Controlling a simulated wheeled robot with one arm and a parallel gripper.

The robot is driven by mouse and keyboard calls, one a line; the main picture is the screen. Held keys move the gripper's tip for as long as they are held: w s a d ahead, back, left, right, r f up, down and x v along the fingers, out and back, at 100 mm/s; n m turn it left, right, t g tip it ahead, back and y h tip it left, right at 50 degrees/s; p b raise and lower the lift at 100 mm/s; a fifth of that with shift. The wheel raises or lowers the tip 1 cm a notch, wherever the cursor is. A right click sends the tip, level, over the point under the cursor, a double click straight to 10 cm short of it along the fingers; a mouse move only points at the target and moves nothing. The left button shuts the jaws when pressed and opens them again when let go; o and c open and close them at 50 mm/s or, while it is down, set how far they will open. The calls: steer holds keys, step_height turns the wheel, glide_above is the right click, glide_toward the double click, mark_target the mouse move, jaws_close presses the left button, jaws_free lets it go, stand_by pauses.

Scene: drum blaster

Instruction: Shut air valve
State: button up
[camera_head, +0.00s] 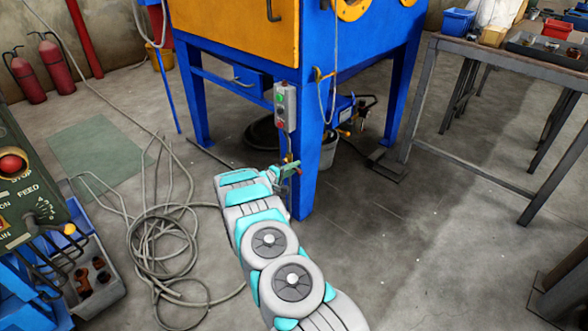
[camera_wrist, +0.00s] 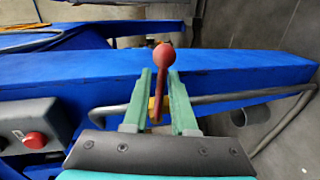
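The air valve has a red lever with a round knob (camera_wrist: 164,56) and a yellow body (camera_wrist: 153,108), both in the middle of the wrist view. It sits by a metal pipe against the blue leg. My gripper (camera_wrist: 161,76) has its two green fingers on either side of the red lever, with gaps visible, so it looks open around the lever. The knob stands past the fingertips. In the head view my gripper (camera_head: 288,170) is beside the blue front leg (camera_head: 304,185) of the blaster cabinet, and the valve there is small and mostly hidden.
A grey control box (camera_head: 285,106) with buttons is on the leg above my gripper; its red button (camera_wrist: 34,140) shows in the wrist view. Coiled hose (camera_head: 165,240) lies on the floor to the left. A metal table (camera_head: 500,62) stands right.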

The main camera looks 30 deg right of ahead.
steer(key=shift+o, duration=1.1)
steer(key=v, duration=0.7)
steer(key=shift+a+b, duration=0.4)
steer(key=shift+b, duration=0.05)
steer(key=shift+s+r, duration=0.1)
steer(key=shift+s, duration=0.05)
